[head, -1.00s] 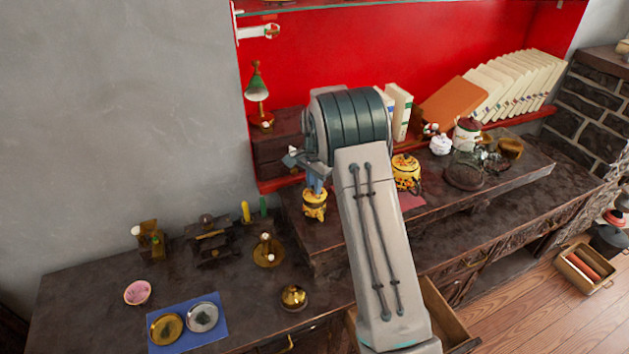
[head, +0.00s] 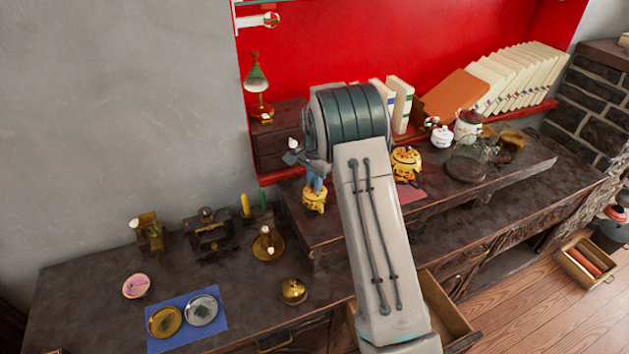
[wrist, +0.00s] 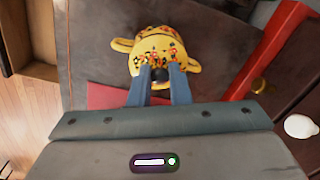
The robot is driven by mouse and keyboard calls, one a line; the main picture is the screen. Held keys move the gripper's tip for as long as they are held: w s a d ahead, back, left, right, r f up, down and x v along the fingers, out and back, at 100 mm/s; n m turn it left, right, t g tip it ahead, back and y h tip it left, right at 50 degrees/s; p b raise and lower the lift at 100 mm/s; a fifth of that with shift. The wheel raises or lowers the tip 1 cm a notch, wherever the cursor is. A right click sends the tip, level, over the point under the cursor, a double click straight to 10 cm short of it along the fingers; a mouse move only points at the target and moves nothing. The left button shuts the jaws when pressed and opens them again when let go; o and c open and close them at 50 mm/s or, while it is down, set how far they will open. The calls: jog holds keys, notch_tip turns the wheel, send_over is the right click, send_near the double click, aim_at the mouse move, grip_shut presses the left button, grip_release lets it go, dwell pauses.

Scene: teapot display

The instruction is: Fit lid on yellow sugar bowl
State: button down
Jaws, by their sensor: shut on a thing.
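The yellow sugar bowl (head: 313,207) stands upright on the raised dark shelf, just left of my arm. It also shows in the wrist view (wrist: 122,45), with a rounded handle on each side. My gripper (wrist: 159,73) is above it, its two blue fingers shut on the dark knob of the patterned yellow lid (wrist: 157,55). In the head view the lid (head: 315,190) sits at the top of the bowl with no clear gap. Whether it is fully seated is hidden by the fingers and the steep view.
A second yellow pot (head: 406,168) stands right of my arm by a red cloth (head: 411,194). A small dark cabinet (head: 275,146) with a lamp (head: 258,80) is behind the bowl. Glass and white pots stand farther right. An open drawer (head: 448,312) juts out in front.

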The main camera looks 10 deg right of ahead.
jog(key=shift+f, duration=0.1)
jog(key=c, duration=1.3)
grip_release()
jog(key=shift+o, duration=0.2)
notch_tip(320, 180, up, 14)
jog(key=b, duration=0.2)
jog(key=shift+s, duration=0.2)
jog(key=shift+d, duration=0.15)
